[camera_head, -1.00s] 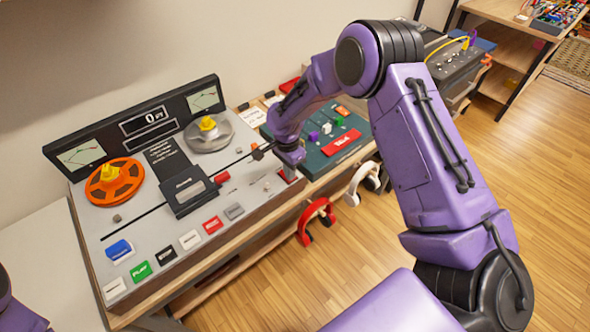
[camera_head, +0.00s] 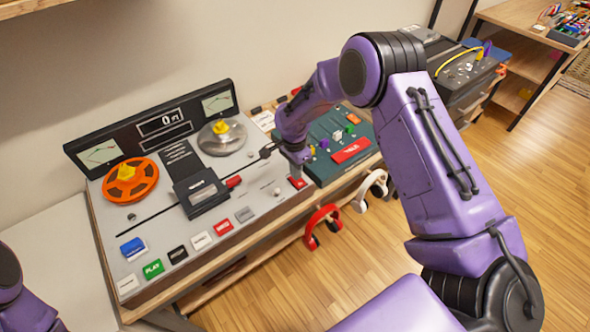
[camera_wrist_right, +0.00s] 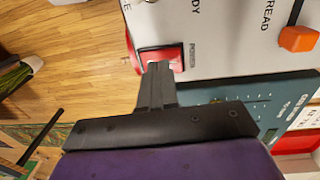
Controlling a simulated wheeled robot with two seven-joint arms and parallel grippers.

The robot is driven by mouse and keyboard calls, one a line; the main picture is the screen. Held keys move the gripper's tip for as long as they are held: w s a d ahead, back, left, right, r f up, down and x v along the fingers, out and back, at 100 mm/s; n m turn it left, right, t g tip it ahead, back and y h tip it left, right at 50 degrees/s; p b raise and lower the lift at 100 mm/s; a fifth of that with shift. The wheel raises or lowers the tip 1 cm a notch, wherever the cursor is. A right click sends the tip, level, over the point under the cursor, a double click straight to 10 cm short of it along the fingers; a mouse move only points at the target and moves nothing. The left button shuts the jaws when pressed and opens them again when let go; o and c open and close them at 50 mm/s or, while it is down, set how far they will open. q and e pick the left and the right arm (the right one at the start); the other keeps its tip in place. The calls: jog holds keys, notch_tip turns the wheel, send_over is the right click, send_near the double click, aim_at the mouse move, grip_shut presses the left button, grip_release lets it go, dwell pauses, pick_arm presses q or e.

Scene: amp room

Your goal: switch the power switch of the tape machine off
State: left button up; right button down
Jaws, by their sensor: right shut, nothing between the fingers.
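The tape machine (camera_head: 263,210) is a light grey panel with an orange reel (camera_head: 131,181), a silver reel and a dark display at its back. Its power switch is a red rocker in a dark frame at the machine's right edge in the head view (camera_head: 298,183); it also shows in the right wrist view (camera_wrist_right: 168,57), beside a small label. My right gripper (camera_wrist_right: 158,68) is shut and empty, its fingertips over the switch's near edge. Contact is unclear, and the fingers hide part of the rocker. My left gripper is out of view; part of my left arm shows at lower left.
A green device (camera_head: 335,140) stands just right of the machine, near my right gripper. Red headphones (camera_head: 322,222) and white headphones (camera_head: 372,188) hang below the table edge. A row of coloured buttons (camera_head: 201,240) lines the machine's front. Open floor lies to the right.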

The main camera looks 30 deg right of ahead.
aim_at(298, 183)
notch_tip(298, 183, up, 3)
jog(key=shift+s+r+p, duration=0.1)
jog(key=shift+r+p, duration=0.1)
jog(key=shift+p, duration=0.9)
jog(key=shift+r+b, duration=0.25)
jog(key=shift+b, duration=0.6)
pick_arm(q)
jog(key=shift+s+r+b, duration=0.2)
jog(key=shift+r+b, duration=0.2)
jog(key=shift+b, duration=0.35)
pick_arm(e)
notch_tip(298, 183, up, 8)
jog(key=s, duration=0.1)
jog(key=shift+s+r, duration=0.25)
jog(key=shift+d, duration=0.1)
